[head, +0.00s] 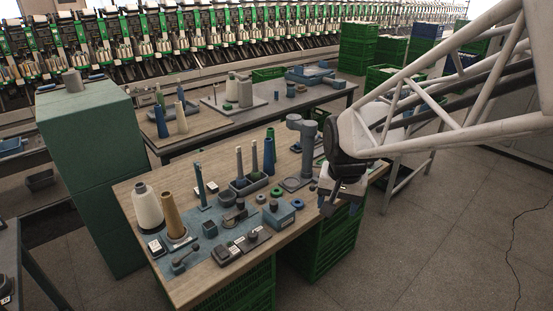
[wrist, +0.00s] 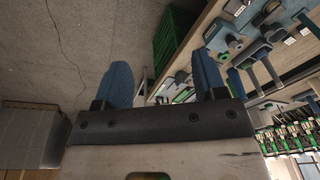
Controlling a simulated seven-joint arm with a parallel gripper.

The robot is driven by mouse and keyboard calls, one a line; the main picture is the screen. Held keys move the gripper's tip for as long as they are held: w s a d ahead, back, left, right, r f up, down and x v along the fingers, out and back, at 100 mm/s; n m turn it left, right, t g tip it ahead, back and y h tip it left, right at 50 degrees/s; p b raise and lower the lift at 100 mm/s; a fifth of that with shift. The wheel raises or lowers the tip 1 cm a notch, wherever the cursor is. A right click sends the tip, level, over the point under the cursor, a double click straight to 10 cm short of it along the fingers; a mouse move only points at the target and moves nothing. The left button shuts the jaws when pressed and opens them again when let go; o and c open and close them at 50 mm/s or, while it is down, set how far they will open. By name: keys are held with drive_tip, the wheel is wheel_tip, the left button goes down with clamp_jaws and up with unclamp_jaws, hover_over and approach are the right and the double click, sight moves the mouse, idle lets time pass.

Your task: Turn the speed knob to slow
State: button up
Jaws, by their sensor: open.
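My gripper (head: 341,208) hangs off the right edge of the wooden workbench (head: 215,283). Its two blue fingers are apart with nothing between them, as the wrist view (wrist: 164,76) also shows. A small blue-grey box (head: 284,218) with a dark round knob-like top (head: 274,206) stands on the bench, left of my gripper and apart from it. It may carry the speed knob, but labels and the knob's setting are too small to read.
A cream cone (head: 147,209), a tan cone (head: 174,220) and a tray with upright spindles (head: 250,186) stand on the bench. A grey post-like device (head: 306,150) stands near my gripper. Green crates (head: 333,228) are below. Floor at right is clear.

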drive_tip(key=w+a+f+m, duration=0.2)
drive_tip(key=w+a+f, duration=0.8)
drive_tip(key=w+a, duration=0.15)
drive_tip(key=m+g, duration=0.1)
drive_tip(key=g, duration=0.1)
hover_over(253, 233)
drive_tip(key=f, duration=1.3)
drive_tip(key=shift+d+f, duration=0.3)
drive_tip(key=shift+f, duration=0.1)
drive_tip(key=shift+a+f, duration=0.3)
drive_tip(key=shift+f, duration=0.1)
drive_tip(key=shift+f, duration=3.9)
drive_tip(key=c, duration=0.9)
